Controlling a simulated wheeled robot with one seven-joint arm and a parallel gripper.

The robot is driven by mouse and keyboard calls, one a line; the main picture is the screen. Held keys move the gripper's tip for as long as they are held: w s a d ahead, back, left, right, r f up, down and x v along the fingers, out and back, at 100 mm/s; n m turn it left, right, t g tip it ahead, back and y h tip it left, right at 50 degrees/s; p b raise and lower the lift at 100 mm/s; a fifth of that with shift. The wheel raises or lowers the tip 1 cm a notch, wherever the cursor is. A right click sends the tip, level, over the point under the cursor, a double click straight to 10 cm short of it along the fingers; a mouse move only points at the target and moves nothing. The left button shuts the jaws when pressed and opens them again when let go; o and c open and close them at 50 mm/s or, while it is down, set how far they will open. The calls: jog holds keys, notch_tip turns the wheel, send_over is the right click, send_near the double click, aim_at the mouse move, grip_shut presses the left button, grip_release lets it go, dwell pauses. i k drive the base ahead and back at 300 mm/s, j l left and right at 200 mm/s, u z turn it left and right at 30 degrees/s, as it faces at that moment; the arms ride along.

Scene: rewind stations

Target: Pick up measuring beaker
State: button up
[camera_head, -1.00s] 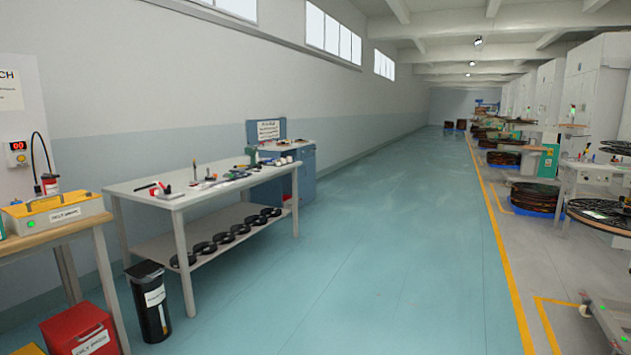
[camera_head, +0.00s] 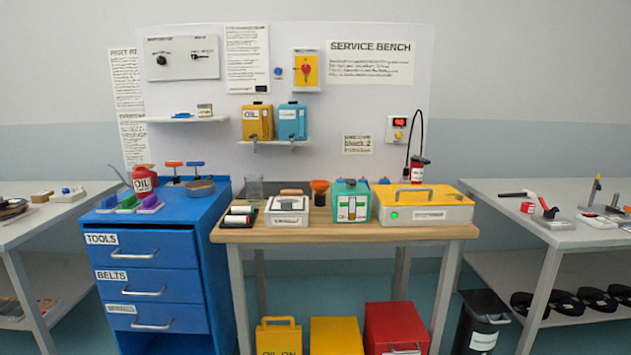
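A clear grey, see-through container that looks like the measuring beaker (camera_head: 254,187) stands upright at the back left of the wooden service bench (camera_head: 345,231). It is beside the blue drawer cabinet and behind a small dark tray with white rolls. Its markings are too small to make out. My gripper is not in the head view.
On the bench are a white box (camera_head: 287,211), an orange funnel (camera_head: 319,192), a teal case (camera_head: 350,200) and a yellow-lidded box (camera_head: 424,205). A blue drawer cabinet (camera_head: 160,240) stands left, a white table (camera_head: 540,225) right. Oil and coolant cans (camera_head: 257,121) sit on a shelf above.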

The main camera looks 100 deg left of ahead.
aim_at(254, 183)
jog(key=u, duration=3.15)
jog(key=i+l+u, duration=0.1)
jog(key=u, duration=0.4)
jog(key=i+l+u, duration=0.1)
jog(key=l+u, duration=0.2)
jog(key=u, duration=0.15)
jog(key=i+l+u, duration=0.25)
jog(key=l, duration=0.95)
jog(key=l+u, duration=0.25)
jog(key=l, duration=0.95)
jog(key=i+l, duration=0.35)
jog(key=l, duration=0.2)
